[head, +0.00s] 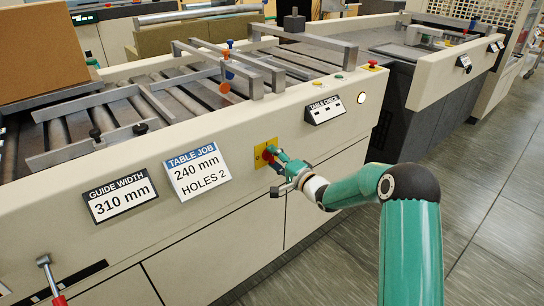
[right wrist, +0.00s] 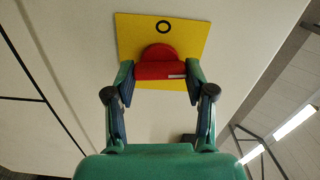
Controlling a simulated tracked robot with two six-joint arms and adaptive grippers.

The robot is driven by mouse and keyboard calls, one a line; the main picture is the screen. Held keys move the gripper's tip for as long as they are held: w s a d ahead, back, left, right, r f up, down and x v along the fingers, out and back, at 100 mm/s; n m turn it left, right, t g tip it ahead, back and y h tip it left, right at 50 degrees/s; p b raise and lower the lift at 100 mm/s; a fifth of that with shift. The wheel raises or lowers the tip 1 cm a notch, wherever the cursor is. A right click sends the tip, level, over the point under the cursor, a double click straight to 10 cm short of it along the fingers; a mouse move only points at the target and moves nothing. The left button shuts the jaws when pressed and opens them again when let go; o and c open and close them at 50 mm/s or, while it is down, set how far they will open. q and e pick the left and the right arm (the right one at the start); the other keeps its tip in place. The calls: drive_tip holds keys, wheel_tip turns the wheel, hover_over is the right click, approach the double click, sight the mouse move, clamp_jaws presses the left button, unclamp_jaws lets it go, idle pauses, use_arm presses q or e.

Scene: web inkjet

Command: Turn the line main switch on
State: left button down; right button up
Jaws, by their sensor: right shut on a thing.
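The line main switch is a red rotary handle (right wrist: 156,71) on a square yellow plate (head: 260,155), set in the cream front panel of the machine. In the right wrist view the yellow plate (right wrist: 187,38) bears a black ring mark above the handle. The handle's bar lies across the picture, with a white mark near its right end. My right gripper (head: 276,158) is at the plate, its two fingers on either end of the red bar, shut on it. In the head view it hides part of the handle. My left gripper is not in view.
Signs reading GUIDE WIDTH 310 mm (head: 120,201) and TABLE JOB 240 mm HOLES 2 (head: 197,172) are on the panel left of the switch. A TABLE CHECK panel (head: 325,109) and a lit round lamp (head: 361,98) are to the right. Rollers and guide bars lie above. Floor at right is clear.

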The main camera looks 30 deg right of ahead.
drive_tip(key=shift+d+m, duration=0.15)
drive_tip(key=shift+m, duration=0.55)
drive_tip(key=shift+f, duration=0.1)
drive_tip(key=o, duration=1.2)
drive_tip(key=shift+c, duration=0.2)
drive_tip(key=shift+p, duration=0.3)
drive_tip(key=s, duration=1.2)
drive_tip(key=shift+d, duration=0.4)
